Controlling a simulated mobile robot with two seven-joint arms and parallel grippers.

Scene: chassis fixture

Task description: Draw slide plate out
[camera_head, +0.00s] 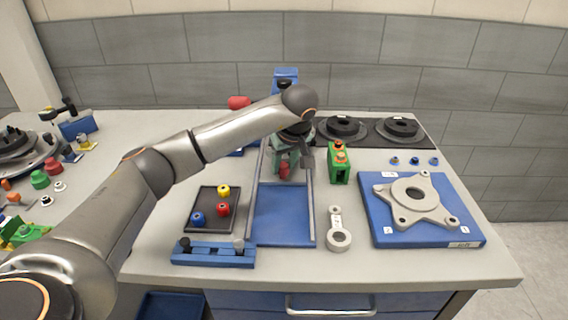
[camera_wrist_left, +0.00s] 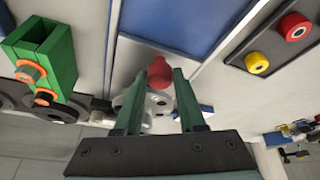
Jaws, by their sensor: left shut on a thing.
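The slide fixture is a blue bed (camera_head: 284,215) between two pale rails, running from the table's front toward the back. A pale plate (camera_wrist_left: 128,58) lies across the track at its far part, and a red knob (camera_head: 285,171) stands there. My left gripper (camera_head: 286,160) reaches down over the far part of the track with green fingers. In the left wrist view the fingers (camera_wrist_left: 160,85) are on either side of the red knob (camera_wrist_left: 158,73) and shut on it. A grey round part with holes (camera_wrist_left: 150,108) shows beyond the knob. My arm hides some of the far end.
A dark tray with coloured knobs (camera_head: 206,225) and a blue bar (camera_head: 214,254) lie left of the track. A green block (camera_head: 339,163), a grey link (camera_head: 338,230) and a star-shaped casting on a blue board (camera_head: 375,235) are right. The near bed is clear.

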